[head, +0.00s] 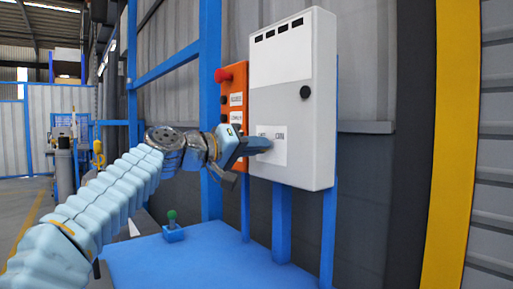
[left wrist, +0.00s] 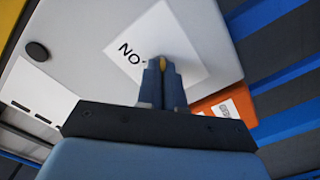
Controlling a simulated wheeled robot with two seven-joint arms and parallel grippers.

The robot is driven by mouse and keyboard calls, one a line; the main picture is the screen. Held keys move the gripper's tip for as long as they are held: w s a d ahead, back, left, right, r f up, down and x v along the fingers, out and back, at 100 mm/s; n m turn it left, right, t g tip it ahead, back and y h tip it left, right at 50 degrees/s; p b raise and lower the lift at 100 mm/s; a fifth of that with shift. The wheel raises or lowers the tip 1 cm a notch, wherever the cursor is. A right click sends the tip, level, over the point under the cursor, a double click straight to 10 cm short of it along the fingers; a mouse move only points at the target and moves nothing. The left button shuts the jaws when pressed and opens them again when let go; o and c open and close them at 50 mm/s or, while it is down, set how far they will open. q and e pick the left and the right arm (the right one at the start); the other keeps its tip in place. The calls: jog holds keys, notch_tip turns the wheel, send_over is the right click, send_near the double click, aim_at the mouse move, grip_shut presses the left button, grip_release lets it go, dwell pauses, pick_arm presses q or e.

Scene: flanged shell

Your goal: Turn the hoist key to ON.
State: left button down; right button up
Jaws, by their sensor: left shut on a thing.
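My left gripper (head: 262,145) reaches in from the left and meets the white label (head: 279,153) low on the front of the grey-white cabinet (head: 318,100). In the left wrist view its two blue fingers (left wrist: 162,66) are shut on a small yellow piece, which I take for the hoist key (left wrist: 161,61), in front of the label (left wrist: 190,35). Part of the label's print shows beside the fingers; the rest is covered. The fingers hide most of the key, so I cannot tell its angle. My right gripper is not in view.
An orange control box (head: 233,98) with a red button (head: 223,75) is just left of the cabinet. A black round knob (head: 305,92) is on the cabinet door. A blue table (head: 215,255) below carries a small green-topped lever (head: 172,226).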

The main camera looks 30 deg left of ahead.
pick_arm(q)
jog(key=m+b, duration=0.6)
jog(key=m, duration=1.1)
jog(key=shift+b, duration=0.4)
jog(key=shift+m, duration=0.4)
jog(key=c, duration=1.3)
grip_release()
